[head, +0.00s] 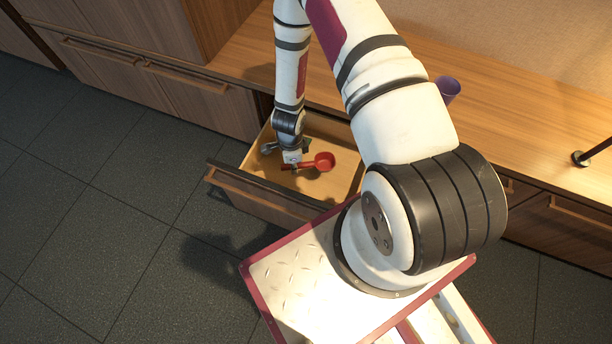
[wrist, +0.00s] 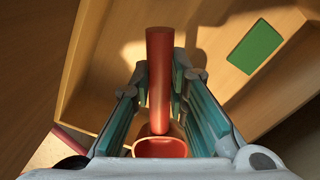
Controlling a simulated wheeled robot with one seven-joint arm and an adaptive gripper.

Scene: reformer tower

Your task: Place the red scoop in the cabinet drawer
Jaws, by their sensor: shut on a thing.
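The red scoop (head: 325,160) is in my gripper (head: 295,165), with its round bowl to the right in the head view. In the wrist view the red scoop (wrist: 160,75) has its handle between the two fingers of my gripper (wrist: 163,80), which is shut on it. The open cabinet drawer (head: 265,194) is pulled out below the counter. My gripper and the scoop are over the drawer's inside. I cannot tell whether the scoop touches the drawer floor. The drawer's light wooden floor also shows in the wrist view (wrist: 220,45).
A flat green object (wrist: 256,48) lies in the drawer. A purple cup (head: 447,89) stands on the wooden counter (head: 530,120), partly behind my arm. A dark stand (head: 582,158) is at the counter's right. Closed drawers (head: 185,88) line the left; the tiled floor (head: 100,220) is clear.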

